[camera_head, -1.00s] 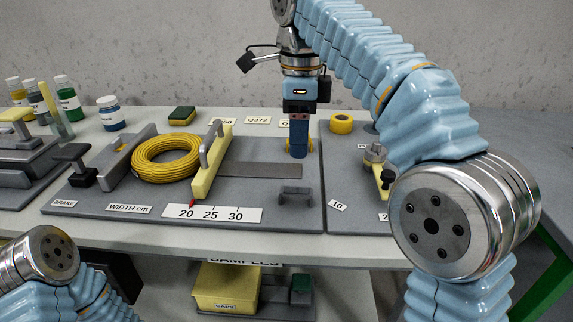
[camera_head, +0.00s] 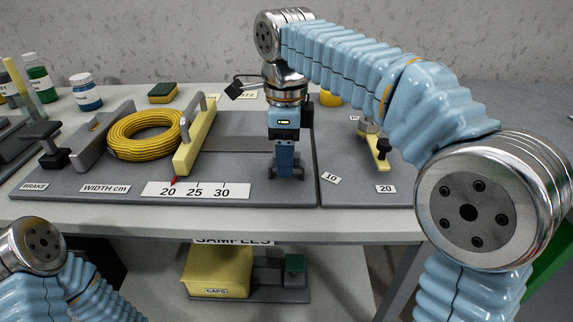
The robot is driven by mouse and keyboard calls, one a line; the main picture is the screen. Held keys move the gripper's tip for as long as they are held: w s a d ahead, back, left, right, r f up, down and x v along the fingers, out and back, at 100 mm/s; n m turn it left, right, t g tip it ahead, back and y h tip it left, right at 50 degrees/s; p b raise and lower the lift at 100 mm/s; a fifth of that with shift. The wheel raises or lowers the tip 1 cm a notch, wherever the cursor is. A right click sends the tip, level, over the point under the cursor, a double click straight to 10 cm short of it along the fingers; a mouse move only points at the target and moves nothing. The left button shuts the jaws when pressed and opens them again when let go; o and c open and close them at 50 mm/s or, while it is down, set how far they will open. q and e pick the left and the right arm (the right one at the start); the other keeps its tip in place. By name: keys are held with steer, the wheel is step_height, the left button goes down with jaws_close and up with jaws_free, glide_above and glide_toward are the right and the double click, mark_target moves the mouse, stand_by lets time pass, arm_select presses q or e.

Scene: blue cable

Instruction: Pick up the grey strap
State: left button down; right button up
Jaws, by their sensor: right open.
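The grey strap (camera_head: 299,172) looks like a small dark grey bracket standing on the grey board near its front edge, right of the width scale. My right gripper (camera_head: 285,174) points straight down at it, with its blue fingers in front of the strap's middle. The strap's ends show on both sides of the fingers. The gripper is open; I cannot tell whether the fingers touch the strap. My left gripper is out of view; only part of my left arm shows at lower left.
A yellow cable coil (camera_head: 143,135) and a yellow bar (camera_head: 187,151) with a grey handle are on the board (camera_head: 235,187) to the left. A flat grey strip (camera_head: 238,143) lies behind. A second board (camera_head: 345,195) with a yellow piece (camera_head: 378,152) is on the right.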

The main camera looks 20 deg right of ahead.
steer(key=shift+f, duration=0.45)
steer(key=shift+c, duration=0.3)
steer(key=c, duration=0.9)
steer(key=shift+c, duration=0.2)
